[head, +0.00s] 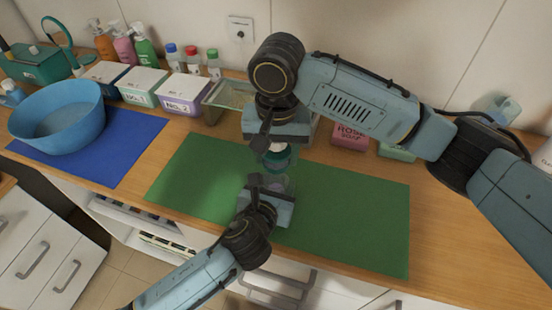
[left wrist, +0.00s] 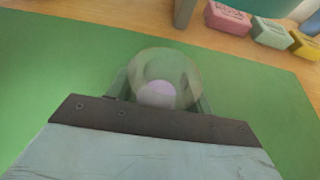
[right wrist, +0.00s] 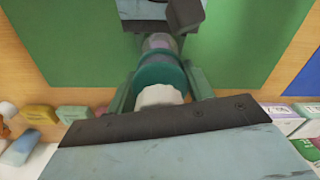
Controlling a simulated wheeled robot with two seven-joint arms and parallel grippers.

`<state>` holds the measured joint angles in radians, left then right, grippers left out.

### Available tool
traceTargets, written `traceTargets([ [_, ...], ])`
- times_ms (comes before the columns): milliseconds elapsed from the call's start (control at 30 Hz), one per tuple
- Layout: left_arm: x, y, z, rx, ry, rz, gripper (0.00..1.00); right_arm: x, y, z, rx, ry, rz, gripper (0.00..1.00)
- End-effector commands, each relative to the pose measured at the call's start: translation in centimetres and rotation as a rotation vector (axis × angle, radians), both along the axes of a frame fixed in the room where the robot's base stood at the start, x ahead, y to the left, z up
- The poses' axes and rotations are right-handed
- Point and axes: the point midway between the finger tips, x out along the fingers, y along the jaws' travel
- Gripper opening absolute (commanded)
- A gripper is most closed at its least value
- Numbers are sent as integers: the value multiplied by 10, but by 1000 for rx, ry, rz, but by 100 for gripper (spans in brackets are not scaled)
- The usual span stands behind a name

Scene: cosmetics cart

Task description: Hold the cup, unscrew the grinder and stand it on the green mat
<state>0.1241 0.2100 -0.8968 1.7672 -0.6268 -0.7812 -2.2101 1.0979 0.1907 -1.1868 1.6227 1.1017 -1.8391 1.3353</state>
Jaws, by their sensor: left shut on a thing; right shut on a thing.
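The grinder (head: 279,158), with a teal band and a white end, is in my right gripper (head: 276,150), above the green mat (head: 345,210). In the right wrist view the fingers are shut around the grinder (right wrist: 160,74). My left gripper (head: 270,184) is shut on the clear cup (head: 283,184), just below the grinder. The left wrist view shows the cup (left wrist: 164,70) between the fingers, with something lilac seen in or through it. Cup and grinder are roughly in line; I cannot tell whether they touch.
A blue bowl (head: 58,115) stands on a blue mat (head: 120,150) at left. A pink soap block (head: 350,135) is behind the green mat. The mat's right part is clear.

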Motion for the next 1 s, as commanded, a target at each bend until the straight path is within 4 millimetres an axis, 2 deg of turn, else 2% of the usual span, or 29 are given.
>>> traceTargets([
  [133,0,1,-2,3,2,1,0,0,0,0,0,0,0,24],
  [167,0,1,-2,3,2,1,52,0,0,0,0,1,0,24],
  [333,0,0,-1,2,1,1,75,0,0,0,0,1,0,24],
  [600,0,0,0,0,1,0,76,0,0,0,0,1,0,24],
  [733,-7,2,3,1,1,0,76,0,0,2,0,1,0,24],
  [867,-25,8,11,0,2,-1,76,0,0,6,0,1,0,24],
  [1000,-52,17,23,0,3,-2,76,0,0,11,0,1,0,24],
])
